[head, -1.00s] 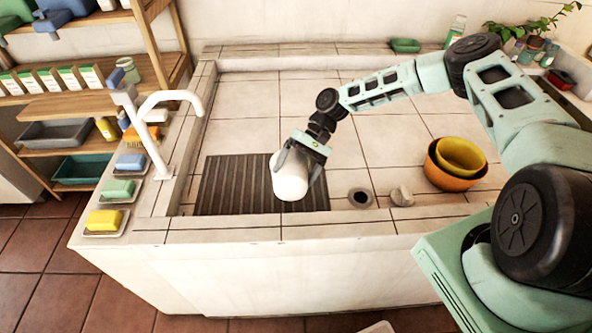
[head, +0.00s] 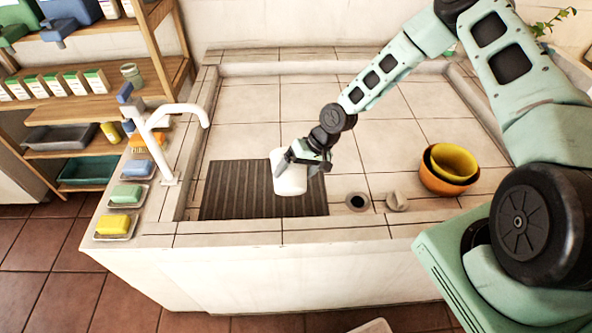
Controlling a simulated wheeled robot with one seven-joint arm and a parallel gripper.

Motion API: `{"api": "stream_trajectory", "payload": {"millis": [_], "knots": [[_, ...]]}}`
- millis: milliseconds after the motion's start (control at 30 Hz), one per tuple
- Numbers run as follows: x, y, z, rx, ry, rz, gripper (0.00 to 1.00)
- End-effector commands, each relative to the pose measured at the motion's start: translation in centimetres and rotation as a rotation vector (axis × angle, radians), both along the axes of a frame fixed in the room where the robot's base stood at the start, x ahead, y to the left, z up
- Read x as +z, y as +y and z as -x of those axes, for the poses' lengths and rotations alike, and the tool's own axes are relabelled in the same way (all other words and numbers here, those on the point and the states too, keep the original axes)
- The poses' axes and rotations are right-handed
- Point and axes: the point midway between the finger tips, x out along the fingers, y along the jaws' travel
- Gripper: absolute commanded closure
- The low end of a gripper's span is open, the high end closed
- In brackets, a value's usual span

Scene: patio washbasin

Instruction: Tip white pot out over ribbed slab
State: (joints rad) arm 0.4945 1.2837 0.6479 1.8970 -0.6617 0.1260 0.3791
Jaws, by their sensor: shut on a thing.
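The white pot (head: 289,179) is in my gripper (head: 296,162) in the head view. My gripper is shut on it from the upper right side. The pot is roughly upright, with its rim toward the top. It is over the right part of the dark ribbed slab (head: 236,190), which lies in the basin. I cannot tell whether the pot's base touches the slab or hangs just above it. The inside of the pot is not clearly visible.
A white tap (head: 163,125) stands at the left rim, near several soap dishes. A drain hole (head: 357,202), a grey stone-like lump (head: 397,201) and stacked bowls (head: 448,170) are right of the slab. Wooden shelves stand at the left. The tiled basin behind the slab is clear.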

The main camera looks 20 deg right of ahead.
Motion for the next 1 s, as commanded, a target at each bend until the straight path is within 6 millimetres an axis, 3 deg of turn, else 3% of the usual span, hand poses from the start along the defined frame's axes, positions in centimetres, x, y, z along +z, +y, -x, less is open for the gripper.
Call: {"api": "stream_trajectory", "payload": {"millis": [233, 533, 1000], "knots": [[0.3, 0.1, 0.1, 0.006, -0.079, 0.030, 0.39], [0.9, 0.1, 0.1, 0.007, -0.312, 0.103, 0.39], [2.9, 0.0, 0.0, -0.001, -0.587, 0.190, 0.39]]}}
